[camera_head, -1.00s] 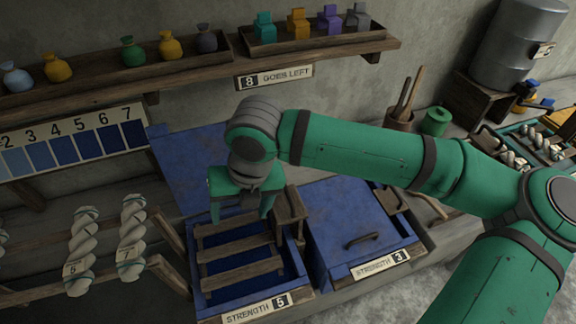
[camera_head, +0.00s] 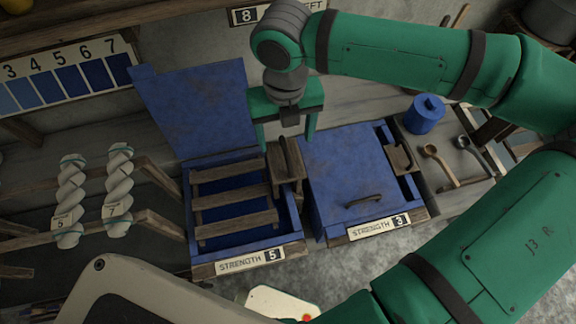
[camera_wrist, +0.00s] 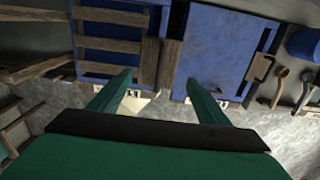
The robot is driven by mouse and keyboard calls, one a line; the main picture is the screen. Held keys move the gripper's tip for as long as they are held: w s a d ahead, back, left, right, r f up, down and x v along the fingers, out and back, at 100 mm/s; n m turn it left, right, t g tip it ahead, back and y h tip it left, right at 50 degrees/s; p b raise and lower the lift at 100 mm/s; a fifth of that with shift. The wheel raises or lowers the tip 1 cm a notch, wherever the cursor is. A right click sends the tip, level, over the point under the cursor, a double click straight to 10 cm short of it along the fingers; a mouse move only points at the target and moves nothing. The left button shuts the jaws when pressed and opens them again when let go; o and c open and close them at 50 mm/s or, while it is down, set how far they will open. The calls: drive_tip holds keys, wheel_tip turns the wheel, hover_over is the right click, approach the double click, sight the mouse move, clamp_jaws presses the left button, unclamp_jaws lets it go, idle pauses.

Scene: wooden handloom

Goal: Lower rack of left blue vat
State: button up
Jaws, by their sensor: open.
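The left blue vat (camera_head: 293,212), labelled STRENGTH 5, stands open with its blue lid (camera_head: 195,110) tilted up behind it. Its rack (camera_head: 236,214) of wooden slats sits at the top of the vat, over the dark blue inside. A wooden block with an upright grip (camera_head: 285,172) stands at the vat's right edge, beside the rack. My gripper (camera_head: 287,140) is open, above and around the top of this block; whether it touches is unclear. In the wrist view the open fingers (camera_wrist: 158,82) show below the block, with the rack (camera_wrist: 108,45) to the left.
The right blue vat (camera_head: 340,165), labelled STRENGTH 3, is closed, with a handle on its lid. White twisted skeins (camera_head: 119,190) hang on a wooden rack at left.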

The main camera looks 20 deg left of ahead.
sight(286, 150)
wheel_tip(286, 150, down, 6)
drive_tip(key=shift+s+f, duration=0.1)
drive_tip(key=shift+f, duration=0.05)
drive_tip(key=shift+f, duration=0.35)
drive_tip(key=shift+c, duration=0.6)
clamp_jaws()
drive_tip(key=shift+w+f, duration=0.15)
drive_tip(key=shift+f, duration=0.95)
drive_tip(key=shift+w+f, duration=0.1)
drive_tip(key=shift+f, duration=1)
drive_tip(key=shift+s+d+f, duration=0.1)
drive_tip(key=shift+f, duration=6.9)
